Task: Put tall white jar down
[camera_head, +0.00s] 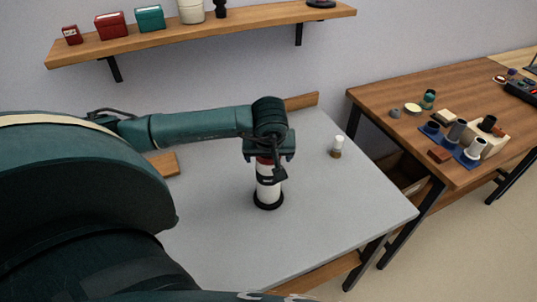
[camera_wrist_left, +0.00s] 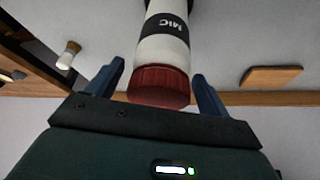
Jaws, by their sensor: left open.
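The tall white jar (camera_head: 267,190) stands upright on the grey table (camera_head: 330,215). It has a red lid, a black label band and a black ring at its foot. In the left wrist view the jar (camera_wrist_left: 163,50) shows large, with the red lid nearest the gripper. My left gripper (camera_head: 268,168) is above the jar with its fingers pointing down around the lid. In the left wrist view the gripper (camera_wrist_left: 158,88) is open, one finger on each side of the lid, with gaps visible. My right gripper is not in view.
A wooden block (camera_head: 163,163) lies at the left. A shelf (camera_head: 210,32) hangs behind, and a brown table (camera_head: 455,110) with several small items stands at right. The grey table's front is clear.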

